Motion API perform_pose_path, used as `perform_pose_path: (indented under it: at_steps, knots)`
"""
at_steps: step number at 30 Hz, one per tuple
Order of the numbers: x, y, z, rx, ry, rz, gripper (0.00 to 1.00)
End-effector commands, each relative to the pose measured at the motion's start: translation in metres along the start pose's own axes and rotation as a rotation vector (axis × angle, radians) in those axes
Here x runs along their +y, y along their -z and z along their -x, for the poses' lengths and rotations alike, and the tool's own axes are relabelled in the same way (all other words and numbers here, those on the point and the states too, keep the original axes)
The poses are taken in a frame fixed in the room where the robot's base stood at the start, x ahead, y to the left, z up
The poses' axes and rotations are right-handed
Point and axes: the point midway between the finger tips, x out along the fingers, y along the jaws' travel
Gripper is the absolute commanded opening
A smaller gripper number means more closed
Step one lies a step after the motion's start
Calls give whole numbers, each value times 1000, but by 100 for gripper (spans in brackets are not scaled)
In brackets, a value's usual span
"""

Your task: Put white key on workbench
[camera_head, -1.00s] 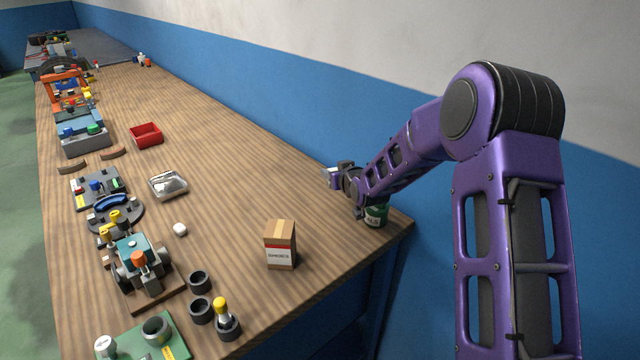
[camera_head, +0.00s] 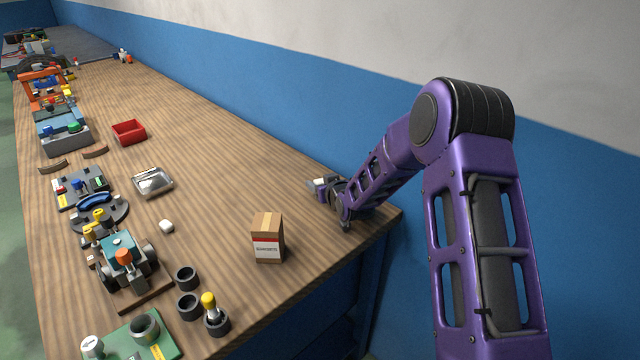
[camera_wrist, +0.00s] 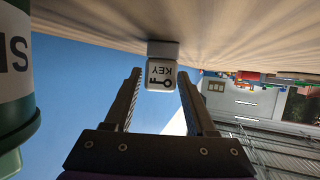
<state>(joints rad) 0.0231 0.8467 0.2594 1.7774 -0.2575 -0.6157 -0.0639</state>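The white key (camera_wrist: 161,74), a small white block with a key symbol and the word KEY, shows upside down in the wrist view. It is at the wooden workbench surface (camera_wrist: 95,22), which fills the top of that view, and appears to rest on it. My gripper (camera_wrist: 160,78) is open, with one finger on either side of the key and a visible gap at the left finger. In the head view my gripper (camera_head: 322,190) is low over the workbench (camera_head: 215,165) near its right rear edge. The key cannot be made out clearly there.
A green can with a white label (camera_wrist: 14,85) stands close to my gripper at the left of the wrist view. The wall runs behind.

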Motion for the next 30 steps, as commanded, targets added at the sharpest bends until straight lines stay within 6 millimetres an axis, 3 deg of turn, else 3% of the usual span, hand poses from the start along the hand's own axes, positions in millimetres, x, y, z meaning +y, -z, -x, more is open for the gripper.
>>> perform_pose_path:
  at_steps: [2, 14, 30]
  knots:
    - [0, 0, 0, 0, 0, 0, 72]
    - [0, 6, 3, 0, 0, 0, 72]
    - [1, 4, 103, 1, -1, 0, 72]
